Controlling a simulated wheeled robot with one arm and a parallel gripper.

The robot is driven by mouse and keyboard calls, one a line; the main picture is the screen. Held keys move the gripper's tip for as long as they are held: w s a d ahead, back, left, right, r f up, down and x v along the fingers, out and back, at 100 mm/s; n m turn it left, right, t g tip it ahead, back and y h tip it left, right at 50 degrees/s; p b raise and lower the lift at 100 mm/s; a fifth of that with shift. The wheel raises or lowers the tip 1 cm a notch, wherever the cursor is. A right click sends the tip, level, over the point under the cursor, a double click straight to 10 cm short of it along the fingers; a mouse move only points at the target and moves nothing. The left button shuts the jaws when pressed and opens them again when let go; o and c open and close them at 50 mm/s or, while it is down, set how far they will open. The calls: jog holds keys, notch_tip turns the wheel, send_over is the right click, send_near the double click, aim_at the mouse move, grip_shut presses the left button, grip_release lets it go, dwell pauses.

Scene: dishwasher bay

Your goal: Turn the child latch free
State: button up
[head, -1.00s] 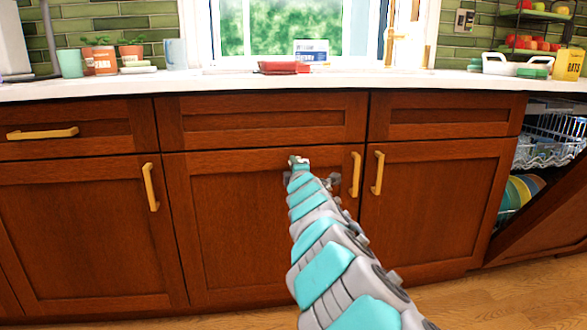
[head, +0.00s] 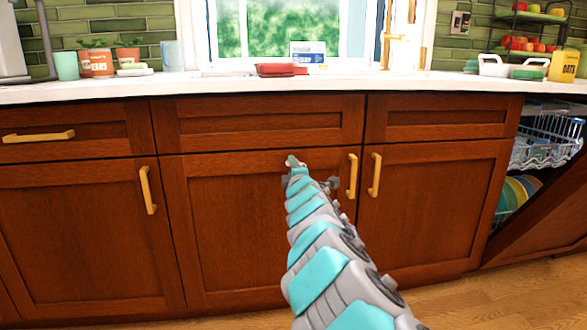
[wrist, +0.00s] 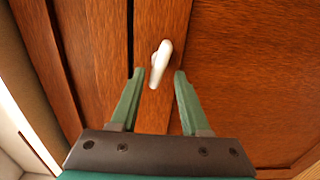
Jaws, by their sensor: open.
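The child latch (wrist: 160,62) is a small white lever on the brown wooden cabinet front, beside a dark seam. In the wrist view it stands slightly tilted, its lower end leaning left. My gripper (wrist: 159,73) is open, with one green finger on each side of the latch's lower part. Gaps show between the latch and both fingers, and I see no contact. In the head view my arm ends at the upper part of the middle cabinet door (head: 235,235) and hides most of the gripper. I cannot make out the latch clearly there.
Brass handles (head: 352,176) and (head: 375,175) stand just right of my arm's end. A pulled-open dishwasher (head: 540,215) with racks is at the right. The white counter (head: 200,88) above holds pots, a red item and boxes. The wooden floor in front looks clear.

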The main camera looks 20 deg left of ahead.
jog(key=p+v, duration=0.1)
jog(key=v, duration=0.6)
jog(key=shift+d, duration=0.25)
jog(key=shift+o, duration=0.2)
